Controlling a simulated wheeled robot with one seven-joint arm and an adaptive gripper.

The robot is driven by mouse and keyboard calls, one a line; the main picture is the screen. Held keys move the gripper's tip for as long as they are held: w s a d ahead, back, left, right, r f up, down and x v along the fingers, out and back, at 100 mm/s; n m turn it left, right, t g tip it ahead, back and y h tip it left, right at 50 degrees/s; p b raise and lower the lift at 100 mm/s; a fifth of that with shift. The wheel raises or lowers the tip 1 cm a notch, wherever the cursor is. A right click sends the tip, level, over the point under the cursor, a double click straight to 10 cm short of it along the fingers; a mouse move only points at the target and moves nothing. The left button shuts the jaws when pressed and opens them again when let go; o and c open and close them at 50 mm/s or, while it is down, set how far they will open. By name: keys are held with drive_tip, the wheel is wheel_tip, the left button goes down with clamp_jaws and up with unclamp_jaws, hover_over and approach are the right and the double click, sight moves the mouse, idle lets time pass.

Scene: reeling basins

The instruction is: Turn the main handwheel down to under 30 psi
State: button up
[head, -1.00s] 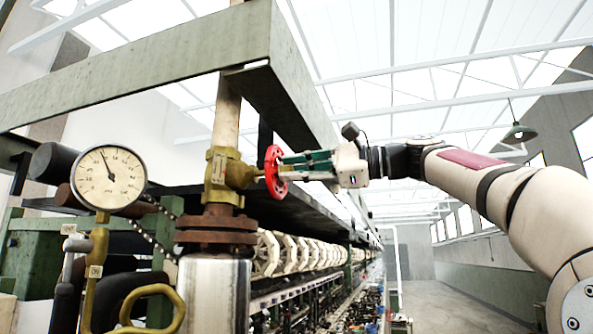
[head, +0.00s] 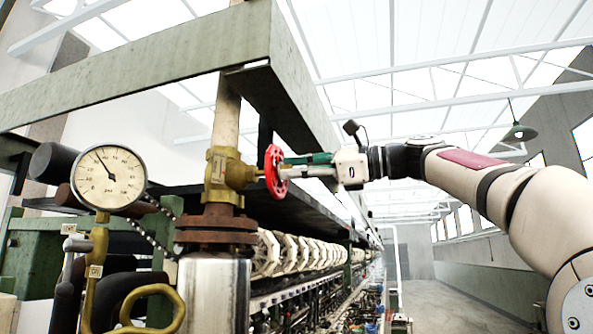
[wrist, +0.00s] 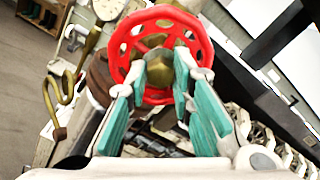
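The red handwheel (head: 274,171) sits upright on the side of a brass valve (head: 222,172) on the vertical pipe. It also shows face-on in the wrist view (wrist: 203,42). My gripper (head: 283,168) reaches it from the right. In the wrist view, its teal-padded fingers (wrist: 165,75) stand on both sides of the brass hub (wrist: 161,72) at the wheel's centre and appear closed on it. The fingertips' exact contact is partly hidden. The round psi gauge (head: 109,178) is at left; its needle points up and left, around the 40 mark, though the small figures are hard to read.
A green steel beam frame (head: 150,85) runs above the valve. A brass-coloured looped handle (head: 152,290) and a steel cylinder (head: 214,290) stand below. A long row of white reels (head: 285,252) extends behind. The aisle floor (head: 440,305) at right is clear.

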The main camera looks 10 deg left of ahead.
drive_tip(key=m, duration=0.4)
clamp_jaws()
drive_tip(key=m, duration=0.3)
drive_tip(key=o, duration=0.8)
unclamp_jaws()
drive_tip(key=s+d, duration=0.1)
drive_tip(key=d, duration=0.6)
drive_tip(key=shift+a, duration=0.1)
